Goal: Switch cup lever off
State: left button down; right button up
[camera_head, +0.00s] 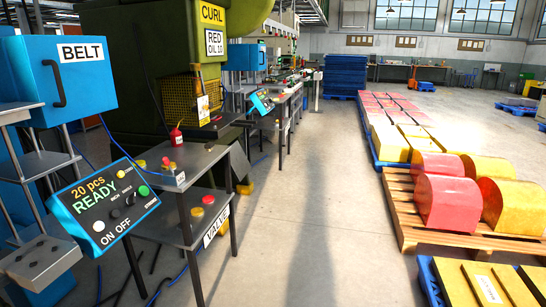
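No lever with a readable CUP label shows. A blue control panel (104,206) stands at the left, tilted, with a lit display reading "20 pcs READY". White ON and OFF lettering is at its lower edge, with several small knobs and buttons, including a green button (144,190). The small markings beside the knobs are too small to read, and I cannot tell any switch's position. Neither of my grippers is in view.
A blue BELT cabinet (60,82) and green CURL press (125,80) stand at the left. Clear floor (290,220) runs up the middle. Loaded pallets (440,230) line the right.

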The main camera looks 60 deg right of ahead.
aim_at(166, 160)
jog(key=z, duration=1.3)
jog(key=i, duration=0.05)
